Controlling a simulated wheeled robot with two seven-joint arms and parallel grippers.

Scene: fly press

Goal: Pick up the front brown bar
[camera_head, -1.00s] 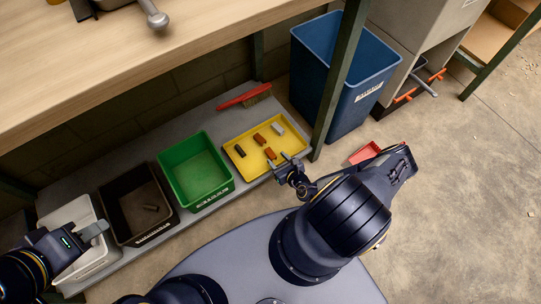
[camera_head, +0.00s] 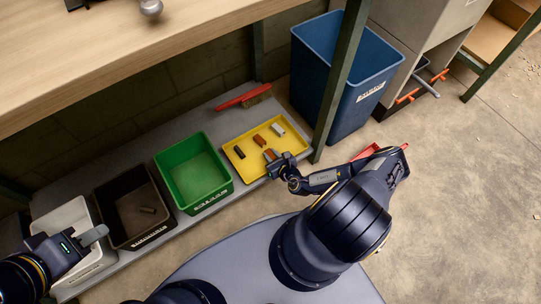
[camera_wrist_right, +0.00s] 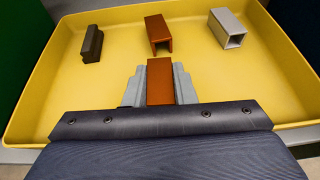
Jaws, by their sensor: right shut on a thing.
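The front brown bar (camera_wrist_right: 160,82) is between the two fingers of my right gripper (camera_wrist_right: 160,88) in the right wrist view, and the gripper is shut on it. In the head view my right gripper (camera_head: 272,156) is at the front part of the yellow tray (camera_head: 240,172). I cannot tell whether the bar is clear of the tray floor. A second brown bar (camera_wrist_right: 158,34), a channel shape, lies just behind it; it also shows in the head view (camera_head: 259,140). My left gripper (camera_head: 92,236) is over the white bin at the far left; its opening is unclear.
The tray also holds a dark bar (camera_wrist_right: 92,44) and a grey square tube (camera_wrist_right: 227,28). Left of it stand a green bin (camera_head: 192,172), a dark bin (camera_head: 125,215) and a white bin (camera_head: 70,220). A blue bin (camera_head: 340,80) and a table leg (camera_head: 338,85) stand to the right.

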